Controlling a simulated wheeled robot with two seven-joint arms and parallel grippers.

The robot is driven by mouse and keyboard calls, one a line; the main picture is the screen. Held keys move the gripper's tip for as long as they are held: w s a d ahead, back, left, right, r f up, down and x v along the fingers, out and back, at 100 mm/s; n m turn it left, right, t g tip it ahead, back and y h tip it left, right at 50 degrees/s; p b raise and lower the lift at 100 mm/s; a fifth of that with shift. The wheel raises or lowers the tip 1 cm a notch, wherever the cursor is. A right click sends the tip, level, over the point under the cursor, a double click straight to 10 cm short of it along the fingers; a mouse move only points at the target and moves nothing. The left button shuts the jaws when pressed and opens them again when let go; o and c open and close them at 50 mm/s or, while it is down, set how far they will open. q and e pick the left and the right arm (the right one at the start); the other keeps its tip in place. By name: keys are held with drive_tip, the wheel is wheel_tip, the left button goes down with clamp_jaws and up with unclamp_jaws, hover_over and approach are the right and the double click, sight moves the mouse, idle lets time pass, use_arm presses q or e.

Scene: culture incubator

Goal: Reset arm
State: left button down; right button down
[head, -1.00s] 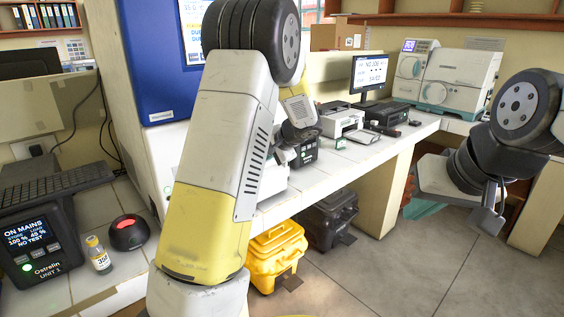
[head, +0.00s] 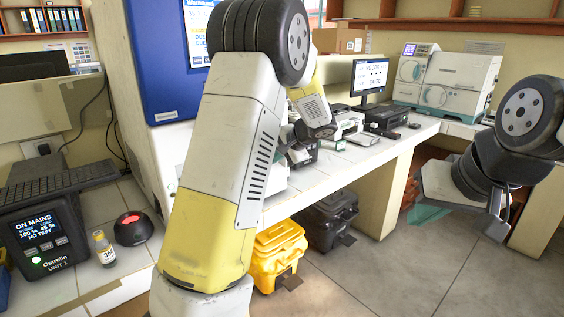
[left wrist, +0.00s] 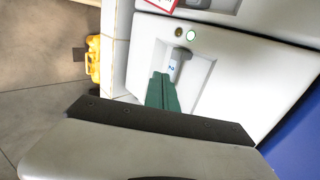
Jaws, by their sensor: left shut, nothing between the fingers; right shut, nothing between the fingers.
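My left arm rises across the middle of the head view and hides part of the bench. The left gripper (head: 300,155) is partly hidden behind it, low over the bench. In the left wrist view its green fingers (left wrist: 163,92) are together and empty, in front of a pale door with a handle (left wrist: 180,64). I cannot tell whether they touch it. My right gripper (head: 428,214) is at the right of the head view, over the floor in front of the bench. Its teal fingers are shut and empty, partly hidden by its grey housing.
A yellow case (head: 277,255) and a black case (head: 328,220) stand on the floor below the bench. A monitor (head: 370,78) and a white machine (head: 445,82) stand farther back. Floor at lower right is clear.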

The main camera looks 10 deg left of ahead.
use_arm(q)
drive_tip(key=v, duration=0.8)
drive_tip(key=s+a+r+n+g+h, duration=0.1)
drive_tip(key=s+a+n+h, duration=0.15)
drive_tip(key=s, duration=0.55)
drive_tip(key=s+a+r+n+g+h, duration=0.1)
drive_tip(key=s+h, duration=0.2)
drive_tip(key=s, duration=0.6)
drive_tip(key=s+d+n+t+h, duration=0.1)
drive_tip(key=s+d+h, duration=0.1)
drive_tip(key=s, duration=0.5)
drive_tip(key=s+d+r+n+t+h, duration=0.1)
drive_tip(key=s+d+n+h, duration=0.1)
drive_tip(key=s, duration=0.6)
drive_tip(key=shift+r, duration=0.2)
